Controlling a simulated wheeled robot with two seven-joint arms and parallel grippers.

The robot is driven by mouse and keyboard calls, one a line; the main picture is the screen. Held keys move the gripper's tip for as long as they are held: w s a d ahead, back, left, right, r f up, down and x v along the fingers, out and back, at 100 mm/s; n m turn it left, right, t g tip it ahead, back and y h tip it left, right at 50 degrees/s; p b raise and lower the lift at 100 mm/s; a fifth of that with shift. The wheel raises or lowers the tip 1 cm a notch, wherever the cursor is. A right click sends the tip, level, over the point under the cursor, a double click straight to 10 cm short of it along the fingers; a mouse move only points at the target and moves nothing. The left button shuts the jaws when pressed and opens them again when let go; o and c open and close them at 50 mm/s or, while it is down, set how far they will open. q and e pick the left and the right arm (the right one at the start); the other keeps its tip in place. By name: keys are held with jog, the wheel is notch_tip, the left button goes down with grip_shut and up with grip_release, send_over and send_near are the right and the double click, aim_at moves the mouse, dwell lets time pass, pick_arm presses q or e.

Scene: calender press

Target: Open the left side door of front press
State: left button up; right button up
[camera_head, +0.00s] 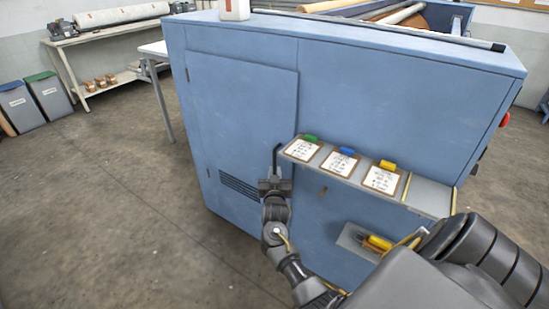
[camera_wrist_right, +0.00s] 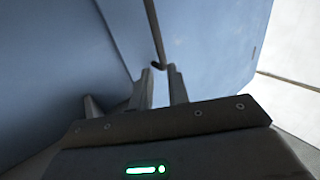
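The front press (camera_head: 400,100) is a large blue cabinet. Its left side door (camera_head: 240,110) is a tall blue panel with hinges on its left edge and dark louvres low down. It looks closed in the head view. A dark bent bar handle (camera_head: 276,153) is near the door's right edge. My right gripper (camera_head: 275,183) is just below the handle. In the right wrist view its two fingers (camera_wrist_right: 162,78) are apart with a gap between them. The handle (camera_wrist_right: 154,35) ends just beyond the fingertips. I cannot tell whether they touch. My left gripper is out of view.
A grey shelf (camera_head: 430,197) with several clipboards juts from the press right of the handle. Below it is a holder with a yellow-handled tool (camera_head: 375,242). Bins (camera_head: 50,95) and a workbench (camera_head: 115,30) stand far left. The floor (camera_head: 110,210) left of the press is clear.

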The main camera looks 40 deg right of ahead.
aim_at(275, 158)
jog(key=x, duration=0.9)
jog(key=shift+w+d+f, duration=0.1)
jog(key=shift+w, duration=0.1)
grip_shut()
